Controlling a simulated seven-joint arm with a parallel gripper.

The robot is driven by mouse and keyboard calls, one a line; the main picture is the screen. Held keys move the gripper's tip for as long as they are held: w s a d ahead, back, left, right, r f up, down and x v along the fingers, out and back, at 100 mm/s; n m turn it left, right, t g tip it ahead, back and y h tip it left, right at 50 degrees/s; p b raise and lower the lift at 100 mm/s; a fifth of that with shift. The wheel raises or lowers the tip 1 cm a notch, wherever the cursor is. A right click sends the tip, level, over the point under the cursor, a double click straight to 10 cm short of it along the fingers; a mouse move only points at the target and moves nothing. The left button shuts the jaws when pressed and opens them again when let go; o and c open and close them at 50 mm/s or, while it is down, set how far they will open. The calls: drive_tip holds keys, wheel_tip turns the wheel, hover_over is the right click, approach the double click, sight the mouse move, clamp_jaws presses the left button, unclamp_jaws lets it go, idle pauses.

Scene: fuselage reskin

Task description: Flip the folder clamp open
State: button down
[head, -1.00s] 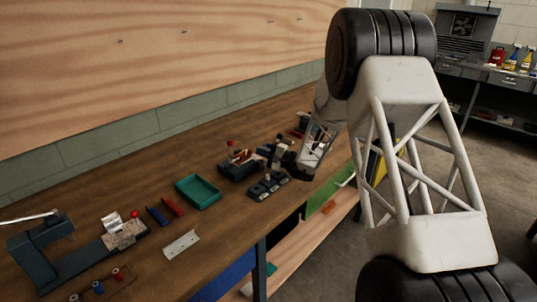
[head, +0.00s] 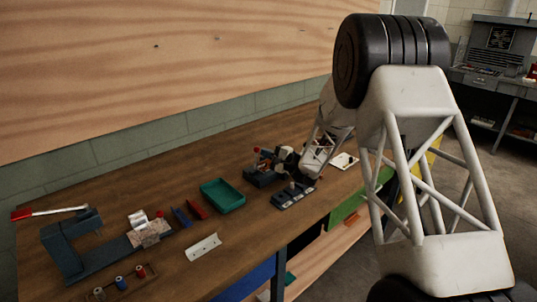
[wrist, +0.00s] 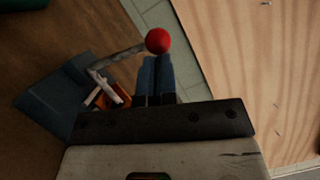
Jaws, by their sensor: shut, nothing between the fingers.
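The folder clamp (head: 262,175) is a dark blue-grey block with a lever ending in a red ball, at the back right of the bench. In the wrist view its base (wrist: 52,103) is at left. The lever (wrist: 115,58) slants up from the base to the red ball (wrist: 158,41). An orange-brown part with pale strips lies beside the lever foot. My gripper (wrist: 157,62) is shut and empty, its fingertips close by the red ball. Contact cannot be told. In the head view my gripper (head: 286,160) is small and dark beside the clamp.
A dark fixture (head: 294,194) stands just in front of the clamp. A green tray (head: 222,196), red and blue strips, a pale bent sheet (head: 203,247) and a press-like tool (head: 68,245) lie to the left. A wooden panel (head: 160,60) rises behind the bench.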

drive_tip(key=shift+s+a+r+n, duration=0.2)
drive_tip(key=shift+s+a+n, duration=0.05)
drive_tip(key=shift+n, duration=0.35)
idle(0.3)
drive_tip(key=s+a+f+n+h, duration=0.3)
drive_tip(key=s+a+n+h, duration=0.2)
drive_tip(key=n, duration=0.7)
drive_tip(key=shift+s+a+f+n, duration=0.3)
drive_tip(key=shift+s+a, duration=0.9)
